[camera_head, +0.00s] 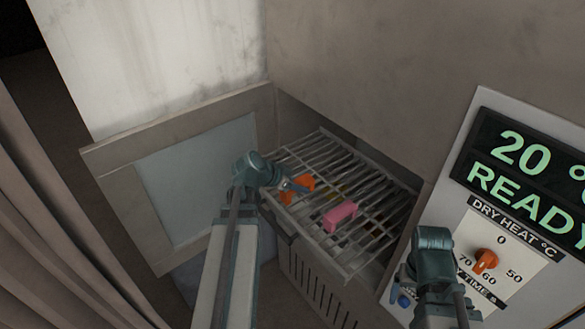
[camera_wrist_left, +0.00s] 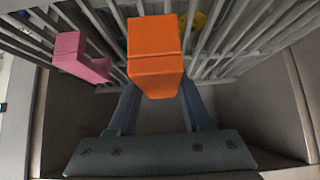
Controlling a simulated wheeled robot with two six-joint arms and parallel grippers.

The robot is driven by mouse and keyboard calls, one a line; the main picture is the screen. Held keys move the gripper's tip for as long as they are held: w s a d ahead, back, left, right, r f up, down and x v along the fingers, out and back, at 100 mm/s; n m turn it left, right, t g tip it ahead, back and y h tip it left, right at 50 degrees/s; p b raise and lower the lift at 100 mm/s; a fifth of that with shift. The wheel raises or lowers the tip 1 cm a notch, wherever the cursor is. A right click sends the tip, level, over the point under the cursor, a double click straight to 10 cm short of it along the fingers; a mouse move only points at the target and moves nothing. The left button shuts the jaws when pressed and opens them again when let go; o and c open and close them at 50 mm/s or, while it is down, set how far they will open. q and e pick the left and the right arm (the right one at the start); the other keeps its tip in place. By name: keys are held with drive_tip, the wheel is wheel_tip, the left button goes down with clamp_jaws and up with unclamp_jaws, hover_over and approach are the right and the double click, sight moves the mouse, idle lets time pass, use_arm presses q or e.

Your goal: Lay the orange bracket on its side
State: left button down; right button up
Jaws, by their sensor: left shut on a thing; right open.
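The orange bracket (camera_head: 300,182) is at the near left part of the wire rack (camera_head: 345,262) in the head view. In the left wrist view the orange bracket (camera_wrist_left: 155,38) fills the space between the two fingers, with a darker end face towards the camera. My left gripper (camera_head: 292,186) is shut on it; its fingers also show in the left wrist view (camera_wrist_left: 158,105). Whether the bracket touches the rack bars is unclear. My right gripper (camera_head: 434,262) is away at the lower right, in front of the control panel; it is open, its fingertips hard to make out.
A pink bracket (camera_head: 340,216) stands on the rack to the right of the orange one. Yellow (camera_wrist_left: 198,20) shows beneath the bars. An open door (camera_head: 185,185) flanks the rack on the left. The panel (camera_head: 520,225) with an orange knob (camera_head: 485,261) stands right.

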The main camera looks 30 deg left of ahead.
use_arm(q)
drive_tip(key=w+a, duration=0.3)
drive_tip(key=w, duration=0.1)
drive_tip(key=w+a+f+b, duration=0.1)
drive_tip(key=w+a, duration=0.1)
drive_tip(key=w, duration=0.2)
drive_tip(key=w+a, duration=0.3)
drive_tip(key=w, duration=0.1)
drive_tip(key=shift+a+f, duration=0.25)
drive_tip(key=shift+a, duration=0.1)
drive_tip(key=f+b, duration=0.1)
drive_tip(key=b, duration=0.1)
drive_tip(key=f+b, duration=0.2)
drive_tip(key=shift+w+a+f, duration=0.1)
drive_tip(key=shift+w+f, duration=0.1)
drive_tip(key=shift+f, duration=0.1)
drive_tip(key=shift+f, duration=0.2)
drive_tip(key=shift+c, duration=1.6)
unclamp_jaws()
drive_tip(key=shift+r, duration=0.1)
drive_tip(key=shift+r, duration=0.1)
